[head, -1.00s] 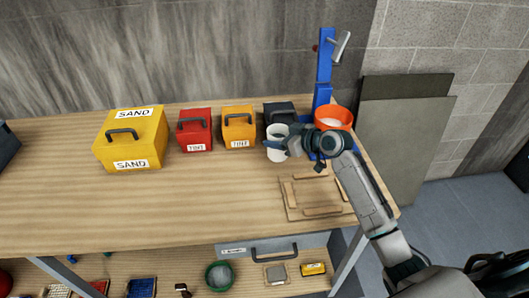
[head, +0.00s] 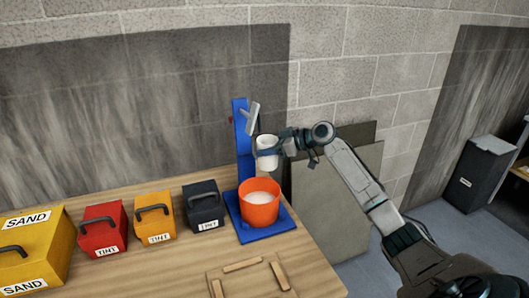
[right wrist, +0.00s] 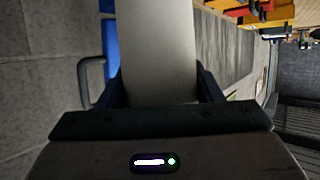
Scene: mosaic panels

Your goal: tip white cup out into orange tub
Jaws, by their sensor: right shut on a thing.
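The white cup (head: 267,152) is held upright in my right gripper (head: 272,150), which is shut on it. The cup is in the air, above and slightly right of the orange tub. In the right wrist view the cup (right wrist: 157,50) fills the space between the two fingers (right wrist: 157,90). The orange tub (head: 258,210) stands on a blue stand base (head: 265,232) near the right end of the bench, with pale material inside. What is in the cup cannot be seen. My left gripper is not in view.
The blue post (head: 241,140) with a grey lever (head: 252,118) rises just left of the cup. Black (head: 204,207), orange (head: 154,218), red (head: 103,230) and yellow (head: 35,245) boxes line the bench to the left. A wooden frame (head: 250,280) lies in front.

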